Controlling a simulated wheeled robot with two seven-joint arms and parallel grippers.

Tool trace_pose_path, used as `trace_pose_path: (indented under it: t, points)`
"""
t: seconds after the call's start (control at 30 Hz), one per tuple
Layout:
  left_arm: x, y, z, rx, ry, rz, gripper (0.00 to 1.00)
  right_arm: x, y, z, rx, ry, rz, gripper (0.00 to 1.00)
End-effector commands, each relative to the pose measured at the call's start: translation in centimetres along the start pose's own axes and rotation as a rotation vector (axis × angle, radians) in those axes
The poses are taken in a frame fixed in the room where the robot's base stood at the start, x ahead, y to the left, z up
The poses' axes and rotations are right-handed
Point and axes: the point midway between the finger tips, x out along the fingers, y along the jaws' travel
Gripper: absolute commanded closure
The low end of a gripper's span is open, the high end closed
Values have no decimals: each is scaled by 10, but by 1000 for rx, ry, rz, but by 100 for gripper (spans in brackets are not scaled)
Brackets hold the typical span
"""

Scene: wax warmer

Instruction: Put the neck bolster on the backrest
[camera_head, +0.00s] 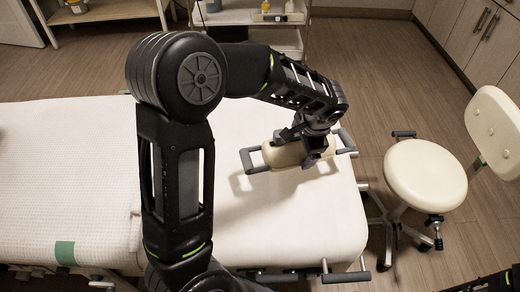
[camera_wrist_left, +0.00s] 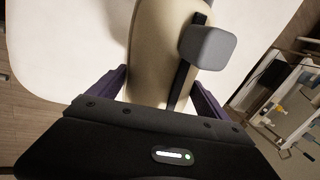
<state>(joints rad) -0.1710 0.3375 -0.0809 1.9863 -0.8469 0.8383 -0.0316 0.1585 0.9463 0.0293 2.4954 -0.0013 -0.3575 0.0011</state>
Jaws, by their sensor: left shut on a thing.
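The neck bolster (camera_head: 283,155) is a cream, rounded pad with a dark strap and a grey block. My left gripper (camera_head: 311,150) is shut on it over the right end of the bed. In the left wrist view the bolster (camera_wrist_left: 150,50) runs between the purple fingers of my left gripper (camera_wrist_left: 153,92). The backrest (camera_head: 285,215) appears to be the smooth white bed section below it. A shadow lies beside the bolster; I cannot tell whether it touches the surface. Grey bars show at both ends of the bolster.
A cream stool (camera_head: 425,174) with its own back stands right of the bed. A trolley (camera_head: 285,40) with small bottles stands behind it. A white textured cover (camera_head: 70,170) lies over the left part of the bed. Cabinets (camera_head: 470,40) line the upper right.

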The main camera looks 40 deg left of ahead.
Motion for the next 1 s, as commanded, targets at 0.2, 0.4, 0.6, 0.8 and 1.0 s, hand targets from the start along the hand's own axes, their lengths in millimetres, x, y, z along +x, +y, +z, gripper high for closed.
trace_pose_path:
  t: [0.2, 0.4, 0.6, 0.8, 1.0]
  points:
    - [0, -30, 34, 446, 160, -4, 77, -3, -1, 0, 0, 0, 0, 51]
    - [-2, -47, 56, 734, 258, -4, 77, -5, -2, 0, 0, 0, 0, 51]
    - [-4, -56, 69, 906, 315, -3, 77, -6, -2, 0, 0, 0, 0, 51]
    - [-5, -58, 73, 967, 334, -2, 77, -6, -2, 0, 0, 0, 0, 51]
    - [-5, -58, 73, 970, 335, -2, 77, -6, -2, 0, 0, 0, 0, 51]
